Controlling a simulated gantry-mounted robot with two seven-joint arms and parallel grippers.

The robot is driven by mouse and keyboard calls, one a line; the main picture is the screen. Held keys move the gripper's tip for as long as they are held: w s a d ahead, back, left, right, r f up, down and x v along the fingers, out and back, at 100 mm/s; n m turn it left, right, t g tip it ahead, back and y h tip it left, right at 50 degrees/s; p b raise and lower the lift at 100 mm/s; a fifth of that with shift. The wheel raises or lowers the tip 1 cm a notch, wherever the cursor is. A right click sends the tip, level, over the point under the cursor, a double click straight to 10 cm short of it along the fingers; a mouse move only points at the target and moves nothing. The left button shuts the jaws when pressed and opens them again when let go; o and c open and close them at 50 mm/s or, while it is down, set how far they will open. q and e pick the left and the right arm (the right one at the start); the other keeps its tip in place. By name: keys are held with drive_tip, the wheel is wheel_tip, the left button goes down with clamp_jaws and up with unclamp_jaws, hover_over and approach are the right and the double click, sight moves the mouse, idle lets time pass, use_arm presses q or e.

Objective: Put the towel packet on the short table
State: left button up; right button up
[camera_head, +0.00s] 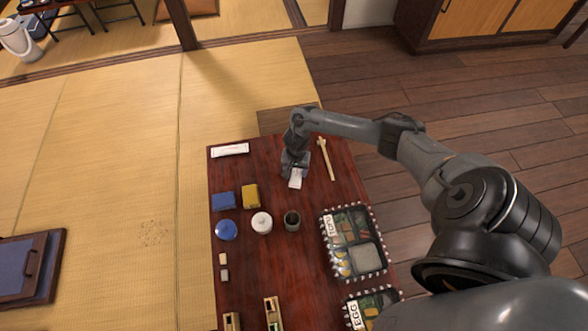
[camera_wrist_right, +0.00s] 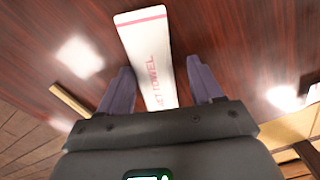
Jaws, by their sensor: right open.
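The towel packet (camera_head: 296,180) is a flat white strip lying on the dark red table (camera_head: 275,165). In the right wrist view the packet (camera_wrist_right: 143,40) shows pink edging and the printed word "TOWEL". I cannot tell which surface is the short table. My left gripper is not in view.
Another white packet (camera_head: 230,150) lies at the table's far left. Chopsticks (camera_head: 326,160) lie right of my gripper. Nearer are a blue block (camera_head: 223,201), a yellow block (camera_head: 251,196), a lidded white pot (camera_head: 261,222), a dark cup (camera_head: 292,220) and bento boxes (camera_head: 364,257). A dark low stand (camera_head: 55,265) is at left.

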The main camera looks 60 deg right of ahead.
sight(300, 172)
drive_tip(key=shift+s+d+f, duration=0.2)
drive_tip(key=shift+s+f, duration=0.15)
drive_tip(key=shift+s, duration=0.1)
drive_tip(key=shift+r, duration=0.25)
drive_tip(key=r+p, duration=0.1)
drive_tip(key=r, duration=0.2)
drive_tip(key=r+p, duration=0.1)
drive_tip(key=shift+s+d+r+p, duration=0.15)
drive_tip(key=shift+s+r+p, duration=0.1)
drive_tip(key=shift+s+p, duration=0.1)
wheel_tip(300, 172, up, 8)
drive_tip(key=p, duration=0.5)
drive_tip(key=a+n+t, duration=0.1)
drive_tip(key=a+n, duration=0.2)
drive_tip(key=a, duration=0.5)
drive_tip(key=a+n+t, duration=0.2)
drive_tip(key=a+n, duration=0.2)
drive_tip(key=a, duration=0.4)
drive_tip(key=a+n+t, duration=0.1)
drive_tip(key=a+n, duration=0.3)
drive_tip(key=a, duration=0.4)
drive_tip(key=shift+w+a+f+y, duration=0.1)
drive_tip(key=shift+w+a+y, duration=0.15)
drive_tip(key=shift+w+y, duration=0.1)
drive_tip(key=s+a+r+n, duration=0.1)
drive_tip(key=s+r+n, duration=0.4)
drive_tip(key=s+r, duration=0.8)
drive_tip(key=shift+s+a+g, duration=0.3)
drive_tip(key=shift+s+a, duration=0.1)
drive_tip(key=shift+s, duration=0.05)
